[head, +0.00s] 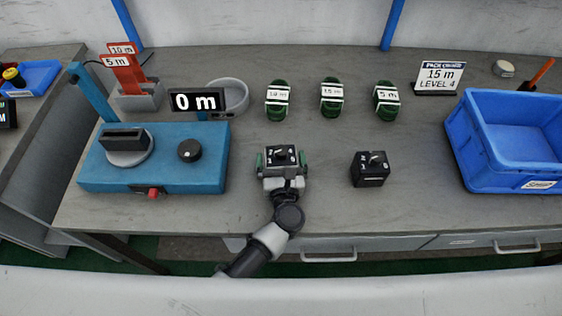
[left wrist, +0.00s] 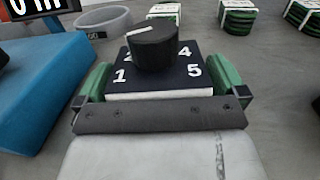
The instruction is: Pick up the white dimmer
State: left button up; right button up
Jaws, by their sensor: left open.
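The white dimmer (head: 281,152) sits on the bench, with a dark numbered top, a black knob and a pale side below. In the left wrist view the dimmer (left wrist: 160,76) fills the space straight ahead, its numbers and knob in clear sight. My left gripper (head: 283,166) is open, with one green-padded finger on each side of the dimmer. Whether the pads touch it I cannot tell. A second, black dimmer (head: 370,170) stands apart to the right. My right gripper is in neither view.
A blue machine (head: 205,170) with a dial stands to the left, near a 0 m display (head: 197,101) and a grey bowl (head: 232,94). Several green cable coils (head: 331,106) lie behind. A blue crate (head: 470,171) stands at right. The bench is clear between the dimmers.

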aim_at(281, 149)
pick_arm(q)
jog(key=c, duration=0.8)
notch_tip(281, 149, up, 10)
jog(key=p, duration=0.7)
jog(key=o, duration=0.3)
jog(key=shift+c, duration=1.3)
